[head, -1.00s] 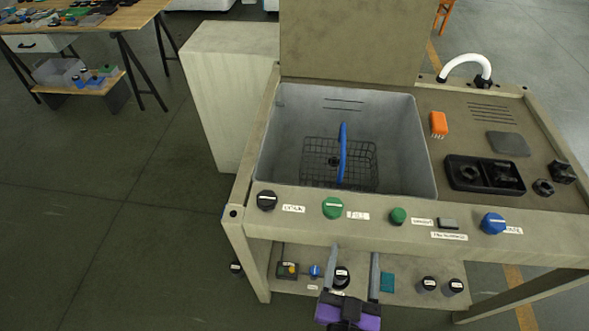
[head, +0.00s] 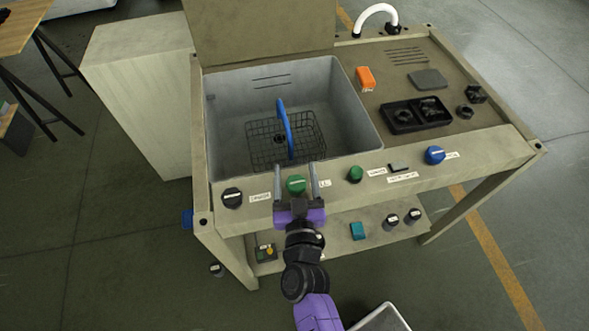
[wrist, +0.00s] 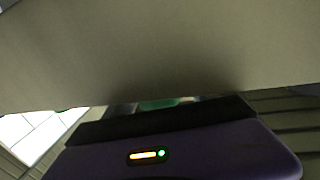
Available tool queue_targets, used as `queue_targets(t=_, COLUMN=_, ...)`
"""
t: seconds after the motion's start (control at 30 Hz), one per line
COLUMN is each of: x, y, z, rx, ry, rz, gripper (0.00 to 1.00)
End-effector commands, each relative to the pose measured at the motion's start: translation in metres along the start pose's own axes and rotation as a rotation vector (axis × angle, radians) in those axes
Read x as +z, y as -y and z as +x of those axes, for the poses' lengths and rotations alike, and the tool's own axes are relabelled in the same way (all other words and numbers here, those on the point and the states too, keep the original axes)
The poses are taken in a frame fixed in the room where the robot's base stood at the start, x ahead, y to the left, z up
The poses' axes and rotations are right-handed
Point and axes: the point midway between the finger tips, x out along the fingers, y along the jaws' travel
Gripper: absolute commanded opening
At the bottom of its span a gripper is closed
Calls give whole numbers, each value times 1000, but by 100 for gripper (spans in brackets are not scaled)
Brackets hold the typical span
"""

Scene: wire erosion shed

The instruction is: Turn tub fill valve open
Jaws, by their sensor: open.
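The tub fill valve, a green knob (head: 295,184) with a light line across its top, sits on the bench's front rail below the grey tub (head: 345,95). A label beside it is partly hidden by a finger. My gripper (head: 295,168) is open, with one finger on each side of the knob in the head view. I cannot tell whether either finger touches it. In the wrist view a sliver of green (wrist: 158,104) shows above my gripper's purple body, under a large pale surface.
The rail also holds a black knob (head: 232,198), a smaller green knob (head: 355,174), a dark button (head: 399,167) and a blue knob (head: 435,155). A wire basket (head: 262,145) with a blue handle lies in the tub. A lower shelf (head: 330,240) carries small items.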

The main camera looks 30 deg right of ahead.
Motion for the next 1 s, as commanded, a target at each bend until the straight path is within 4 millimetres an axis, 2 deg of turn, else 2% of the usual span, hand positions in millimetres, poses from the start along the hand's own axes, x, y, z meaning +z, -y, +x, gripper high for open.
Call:
queue_targets(t=0.1, x=0, y=-1, z=6, rx=1, ry=0, rz=-1, gripper=65)
queue_targets(t=0.37, x=0, y=0, z=6, rx=0, ry=1, rz=0, gripper=63)
queue_targets(t=0.67, x=0, y=0, z=6, rx=0, ry=0, rz=0, gripper=4)
queue_targets(t=1.0, x=0, y=1, z=6, rx=-29, ry=-1, rz=-2, gripper=3)
